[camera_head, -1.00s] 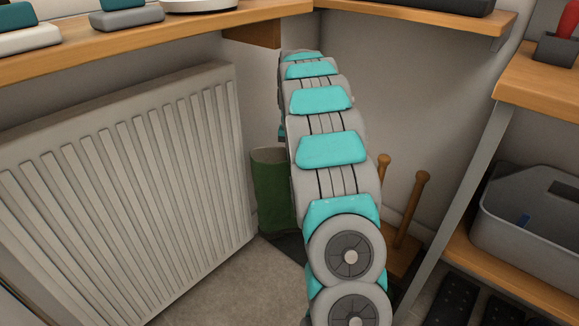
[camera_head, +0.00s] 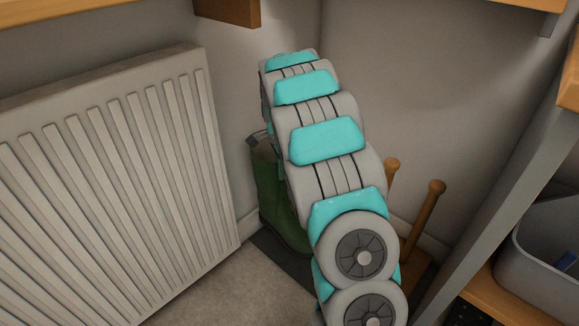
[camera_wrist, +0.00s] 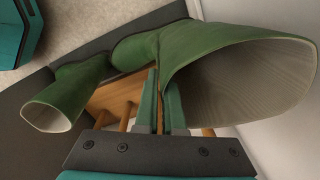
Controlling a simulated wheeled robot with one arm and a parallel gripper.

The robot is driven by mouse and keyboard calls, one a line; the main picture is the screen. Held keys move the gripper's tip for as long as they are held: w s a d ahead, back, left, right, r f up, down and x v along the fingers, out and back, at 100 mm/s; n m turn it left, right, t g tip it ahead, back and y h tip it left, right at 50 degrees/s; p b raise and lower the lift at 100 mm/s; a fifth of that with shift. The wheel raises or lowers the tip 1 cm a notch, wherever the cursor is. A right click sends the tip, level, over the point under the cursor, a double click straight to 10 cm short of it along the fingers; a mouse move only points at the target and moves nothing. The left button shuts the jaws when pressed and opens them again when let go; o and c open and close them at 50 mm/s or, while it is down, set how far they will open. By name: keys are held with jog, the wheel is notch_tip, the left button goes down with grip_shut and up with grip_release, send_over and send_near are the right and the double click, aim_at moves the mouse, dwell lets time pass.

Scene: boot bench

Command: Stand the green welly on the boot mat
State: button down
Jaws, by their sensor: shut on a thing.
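In the wrist view, my gripper (camera_wrist: 160,100) is shut on the shaft wall of a green welly (camera_wrist: 215,50), beside its wide opening. That welly's opening faces right and its foot points to the upper left. A second green welly (camera_wrist: 75,90) is at the left, apart from my jaws, its pale opening at the lower left. The dark boot mat (camera_wrist: 25,135) shows beneath. In the head view, a green welly (camera_head: 272,195) shows left of my arm, at the boot mat (camera_head: 270,247); whether it touches the mat is unclear.
A white radiator (camera_head: 120,190) stands close on the left. A wooden rack with upright pegs (camera_head: 425,215) is right of my arm. A shelf unit with a grey bin (camera_head: 545,265) is at the right. Bare floor (camera_head: 225,290) lies in front of the mat.

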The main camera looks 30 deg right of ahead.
jog(key=shift+w+f, duration=0.1)
jog(key=shift+f, duration=0.05)
jog(key=shift+f+b, duration=1.6)
jog(key=shift+f, duration=2.6)
jog(key=c, duration=0.9)
grip_release()
jog(key=shift+c, duration=0.2)
notch_tip(320, 180, up, 7)
jog(key=shift+r+p, duration=0.2)
jog(key=shift+p, duration=0.45)
jog(key=shift+r, duration=0.2)
